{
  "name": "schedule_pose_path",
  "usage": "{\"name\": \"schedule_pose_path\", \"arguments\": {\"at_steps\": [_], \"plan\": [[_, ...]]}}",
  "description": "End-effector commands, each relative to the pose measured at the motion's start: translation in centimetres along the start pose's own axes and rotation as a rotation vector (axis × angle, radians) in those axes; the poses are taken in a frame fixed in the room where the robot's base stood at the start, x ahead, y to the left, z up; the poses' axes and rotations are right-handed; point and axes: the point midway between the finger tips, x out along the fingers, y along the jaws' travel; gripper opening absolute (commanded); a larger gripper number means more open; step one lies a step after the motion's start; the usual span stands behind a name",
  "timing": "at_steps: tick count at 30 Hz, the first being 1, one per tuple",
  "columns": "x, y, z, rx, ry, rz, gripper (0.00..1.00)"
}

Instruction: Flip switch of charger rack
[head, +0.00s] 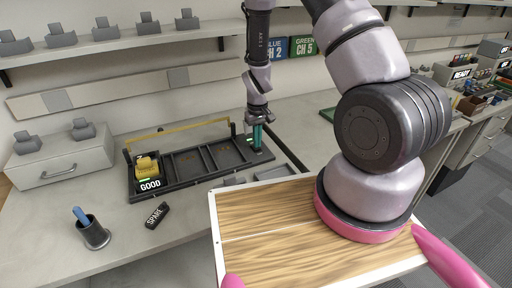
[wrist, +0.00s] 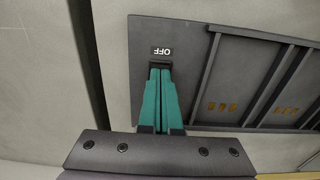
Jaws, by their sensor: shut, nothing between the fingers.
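The charger rack (head: 188,178) is a dark tray with several slots on the grey counter. My gripper (head: 257,140) is over the rack's right end, pointing down. In the wrist view the teal fingers (wrist: 160,72) are shut with nothing between them. Their tips are at a small dark switch (wrist: 160,65) just below an OFF label (wrist: 161,50). The fingertips partly cover the switch, so I cannot tell its position or whether they touch it.
A dark cup (head: 93,234) with a blue item and a black SPARK block (head: 157,215) lie in front of the rack. A drawer unit (head: 62,160) is at the left. A shelf (head: 120,42) with several cradles runs above. The counter behind my arm is mostly clear.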

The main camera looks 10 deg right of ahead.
Motion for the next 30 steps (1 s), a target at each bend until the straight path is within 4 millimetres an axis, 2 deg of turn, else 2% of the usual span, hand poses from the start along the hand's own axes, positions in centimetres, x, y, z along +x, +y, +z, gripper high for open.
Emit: {"name": "schedule_pose_path", "arguments": {"at_steps": [19,30], "plan": [[0.8,0.0,0.0,0.0,0.0,-0.001,0.0],[-1.9,-0.1,-0.1,-0.001,0.002,0.0,0.0]]}}
